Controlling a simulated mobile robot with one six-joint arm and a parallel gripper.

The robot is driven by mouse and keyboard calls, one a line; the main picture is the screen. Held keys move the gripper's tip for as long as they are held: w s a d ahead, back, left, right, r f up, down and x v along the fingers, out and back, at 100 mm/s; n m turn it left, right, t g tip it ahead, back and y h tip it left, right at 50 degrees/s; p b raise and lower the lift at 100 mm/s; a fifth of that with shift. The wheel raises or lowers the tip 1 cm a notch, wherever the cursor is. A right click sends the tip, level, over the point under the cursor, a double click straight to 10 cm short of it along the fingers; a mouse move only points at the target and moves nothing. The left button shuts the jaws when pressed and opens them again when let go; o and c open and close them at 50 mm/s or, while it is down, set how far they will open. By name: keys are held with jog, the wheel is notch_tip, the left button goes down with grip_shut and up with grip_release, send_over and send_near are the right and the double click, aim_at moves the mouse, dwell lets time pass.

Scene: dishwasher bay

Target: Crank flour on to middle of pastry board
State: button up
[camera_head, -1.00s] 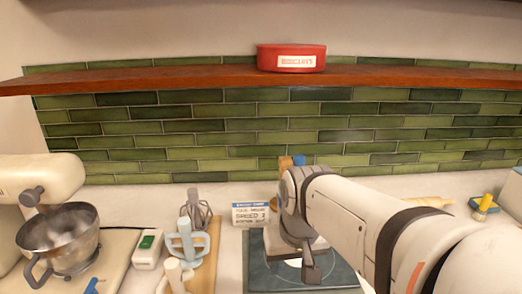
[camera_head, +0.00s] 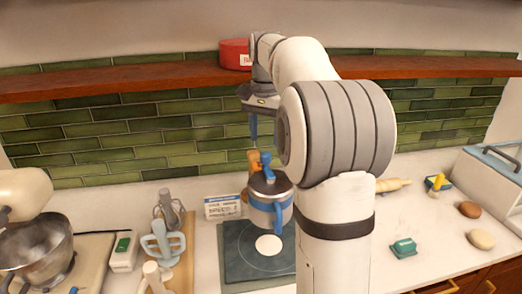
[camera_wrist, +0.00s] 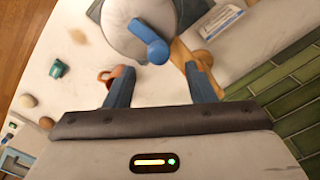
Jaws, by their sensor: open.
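The flour sifter (camera_head: 268,188) is a silver can with a blue side handle and a blue crank knob (camera_head: 265,159) on its lid. It is upright over the dark pastry board (camera_head: 240,268); I cannot tell what supports it. A white round patch (camera_head: 268,245) shows on the board just in front of it. My gripper (camera_head: 254,130) is above and behind the sifter, pointing down, open and empty. In the wrist view my gripper (camera_wrist: 162,84) has its fingers apart, and the blue crank knob (camera_wrist: 152,45) is just beyond them, not between them. The sifter's underside is hidden.
A shelf (camera_head: 130,78) with a red tin (camera_head: 234,54) is close to my raised arm. Left are a mixer bowl (camera_head: 35,245), utensils and a card (camera_head: 222,207). Right are a green object (camera_head: 403,248), eggs (camera_head: 480,238) and a rolling pin (camera_head: 394,185).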

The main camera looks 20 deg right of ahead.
aim_at(265, 153)
jog(key=shift+f, duration=2.7)
